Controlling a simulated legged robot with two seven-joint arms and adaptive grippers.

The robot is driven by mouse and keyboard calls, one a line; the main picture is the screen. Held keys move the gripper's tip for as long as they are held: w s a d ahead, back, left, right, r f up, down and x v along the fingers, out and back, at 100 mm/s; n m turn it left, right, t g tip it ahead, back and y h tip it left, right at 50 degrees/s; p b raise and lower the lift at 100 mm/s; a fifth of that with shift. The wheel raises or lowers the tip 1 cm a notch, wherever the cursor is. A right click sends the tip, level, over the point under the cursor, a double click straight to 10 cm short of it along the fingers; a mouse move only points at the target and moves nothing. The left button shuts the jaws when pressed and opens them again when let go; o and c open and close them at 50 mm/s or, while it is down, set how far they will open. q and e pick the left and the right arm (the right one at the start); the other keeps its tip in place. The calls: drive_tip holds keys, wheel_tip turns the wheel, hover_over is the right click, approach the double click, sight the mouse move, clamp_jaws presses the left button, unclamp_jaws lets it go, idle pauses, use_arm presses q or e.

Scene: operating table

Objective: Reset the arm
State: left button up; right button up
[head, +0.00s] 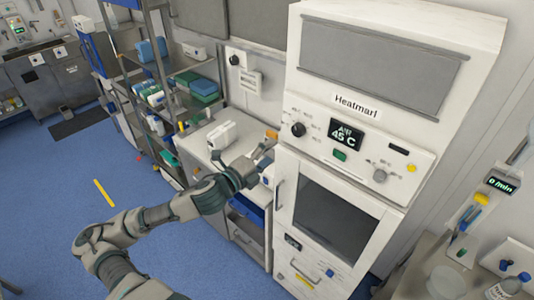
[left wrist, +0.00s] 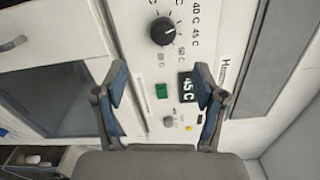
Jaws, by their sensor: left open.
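My left arm comes in from the left in the head view, and its gripper (head: 258,160) is beside the left edge of the white heating cabinet (head: 400,110), over the counter. In the left wrist view the left gripper (left wrist: 165,85) has its two fingers spread apart with nothing between them. The cabinet's control panel shows behind the fingers, with a black knob (left wrist: 163,31), a green button (left wrist: 161,91) and a display (left wrist: 186,84) reading 45 C. My right gripper is in neither view.
The cabinet door (head: 335,217) is shut. A white device (head: 222,134) stands on the counter left of the cabinet. A metal shelf with blue and green boxes (head: 204,88) is further left. A counter with bottles (head: 508,285) is at the right. Blue floor (head: 60,190) is open at left.

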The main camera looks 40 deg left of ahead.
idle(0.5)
